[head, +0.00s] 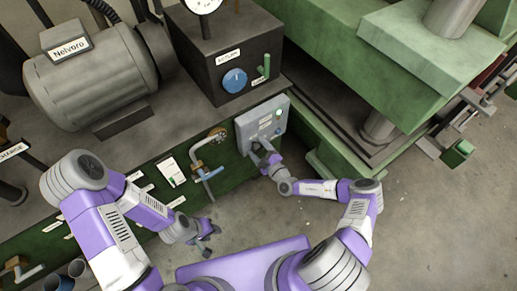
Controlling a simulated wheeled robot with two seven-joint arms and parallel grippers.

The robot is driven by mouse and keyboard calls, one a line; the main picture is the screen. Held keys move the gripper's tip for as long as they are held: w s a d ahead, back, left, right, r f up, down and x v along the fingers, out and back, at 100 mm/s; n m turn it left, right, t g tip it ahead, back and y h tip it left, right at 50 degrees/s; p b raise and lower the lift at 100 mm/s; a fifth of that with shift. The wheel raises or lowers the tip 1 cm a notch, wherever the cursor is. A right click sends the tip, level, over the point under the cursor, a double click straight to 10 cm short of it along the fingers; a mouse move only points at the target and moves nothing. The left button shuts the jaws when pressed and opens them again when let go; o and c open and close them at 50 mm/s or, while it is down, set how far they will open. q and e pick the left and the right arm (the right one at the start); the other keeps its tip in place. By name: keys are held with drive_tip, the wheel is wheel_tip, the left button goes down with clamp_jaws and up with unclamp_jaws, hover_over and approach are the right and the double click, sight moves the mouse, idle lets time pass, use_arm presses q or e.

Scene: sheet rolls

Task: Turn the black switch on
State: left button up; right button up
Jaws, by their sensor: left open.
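A grey control panel (262,122) is mounted on the front of the dark green machine base. I cannot make out the black switch clearly; my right gripper covers the lower part of the panel. My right gripper (262,151) is right at the panel's lower edge, and I cannot see whether it touches or what its fingers do. My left gripper (206,236) is open and empty, low in front of the machine base, away from the panel.
A dark box with a blue knob (235,81) and a green lever (265,66) stands above the panel. A brass valve with a pipe (206,155) and a white switch plate (171,171) are left of it. A grey motor (92,80) sits further left. Floor at right is clear.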

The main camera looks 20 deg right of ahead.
sight(260, 150)
drive_tip(key=p+v, duration=0.2)
drive_tip(key=v, duration=0.4)
drive_tip(key=shift+s+d+r, duration=0.1)
drive_tip(key=shift+s, duration=0.15)
drive_tip(key=shift+s+d, duration=0.15)
drive_tip(key=shift+s, duration=0.35)
